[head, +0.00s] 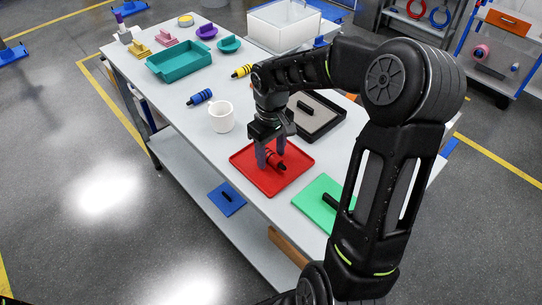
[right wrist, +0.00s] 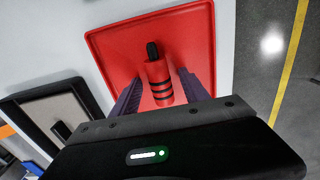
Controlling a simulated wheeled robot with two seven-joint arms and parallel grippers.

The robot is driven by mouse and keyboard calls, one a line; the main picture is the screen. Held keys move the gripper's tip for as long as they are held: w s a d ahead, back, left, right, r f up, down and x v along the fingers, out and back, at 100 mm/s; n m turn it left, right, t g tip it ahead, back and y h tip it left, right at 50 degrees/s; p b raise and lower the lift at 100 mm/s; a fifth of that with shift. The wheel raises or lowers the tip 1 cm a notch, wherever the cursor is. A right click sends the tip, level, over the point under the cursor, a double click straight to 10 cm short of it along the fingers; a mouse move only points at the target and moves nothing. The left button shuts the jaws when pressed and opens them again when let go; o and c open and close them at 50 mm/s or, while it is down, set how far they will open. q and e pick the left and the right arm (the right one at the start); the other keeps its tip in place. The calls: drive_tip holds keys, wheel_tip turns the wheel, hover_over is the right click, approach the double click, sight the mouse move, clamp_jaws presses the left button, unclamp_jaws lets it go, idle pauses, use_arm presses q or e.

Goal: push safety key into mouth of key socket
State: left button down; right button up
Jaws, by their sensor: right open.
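A red cylinder with black bands and a black end (head: 276,161), which looks like the safety key, lies on a red square tray (head: 268,186). It also shows in the right wrist view (right wrist: 157,78). My right gripper (head: 270,157) is open, its two purplish fingers reaching down on either side of the cylinder. In the right wrist view the fingers (right wrist: 160,92) stand apart with the cylinder between them, with a gap at least on the left. I cannot tell which thing is the key socket. My left gripper is not in view.
A white mug (head: 221,117) and a blue banded cylinder (head: 200,97) are left of the gripper. A grey tray with a black bar (head: 327,112) is behind. A green mat (head: 317,203) is to the right. A teal bin (head: 180,62) stands farther back.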

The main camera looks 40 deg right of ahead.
idle(0.4)
clamp_jaws()
idle(0.4)
